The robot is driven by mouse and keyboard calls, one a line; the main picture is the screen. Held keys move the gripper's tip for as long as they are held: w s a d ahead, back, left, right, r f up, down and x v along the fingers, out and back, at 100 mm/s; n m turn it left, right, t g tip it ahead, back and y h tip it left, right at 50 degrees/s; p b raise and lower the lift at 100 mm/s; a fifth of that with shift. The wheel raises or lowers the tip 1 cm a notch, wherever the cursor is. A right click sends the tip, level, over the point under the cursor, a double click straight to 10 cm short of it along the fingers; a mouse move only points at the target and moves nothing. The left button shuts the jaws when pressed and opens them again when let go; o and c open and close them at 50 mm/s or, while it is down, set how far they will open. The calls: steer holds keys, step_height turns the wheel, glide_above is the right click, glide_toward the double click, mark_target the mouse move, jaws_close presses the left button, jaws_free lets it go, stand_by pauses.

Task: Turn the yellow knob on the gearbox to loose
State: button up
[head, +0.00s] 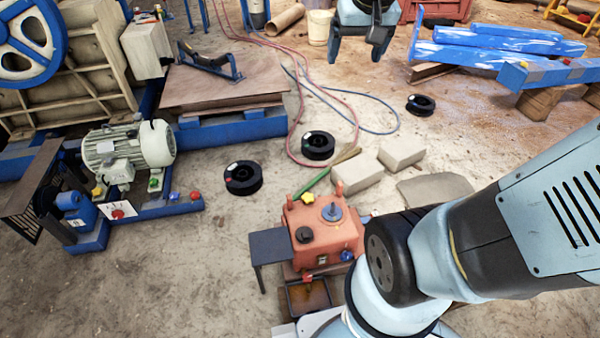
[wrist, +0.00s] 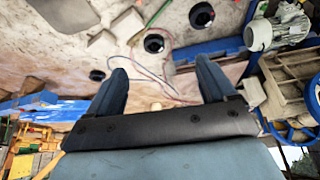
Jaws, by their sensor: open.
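The gearbox (head: 325,243) is an orange-red housing standing on the floor at lower centre in the head view. The yellow knob (head: 307,198) is a small lobed knob at its upper left edge. The top also carries a black round cap (head: 304,235) and a grey-blue disc with a stud (head: 332,212). A blue knob (head: 346,256) sits low on the front. My gripper (head: 356,56) is at the top of the head view, well away from the gearbox. Its jaws are apart and empty, as the wrist view (wrist: 160,66) shows. I cannot make out the knob in the wrist view.
Two pale blocks (head: 401,152) and black rings (head: 243,178) lie behind the gearbox. A grey plate (head: 270,246) juts out at its left. A motor (head: 130,150) on a blue frame stands left. My arm covers the lower right.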

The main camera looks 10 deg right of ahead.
steer(key=w+f, duration=0.5)
steer(key=w, duration=0.5)
steer(key=m+g, duration=0.5)
glide_above(308, 196)
step_height(308, 196, down, 60)
step_height(308, 196, down, 14)
steer(key=shift+s+a+r, duration=0.1)
steer(key=shift+s+r, duration=0.05)
steer(key=shift+r, duration=0.1)
steer(key=shift+c, duration=0.2)
steer(key=c, duration=1)
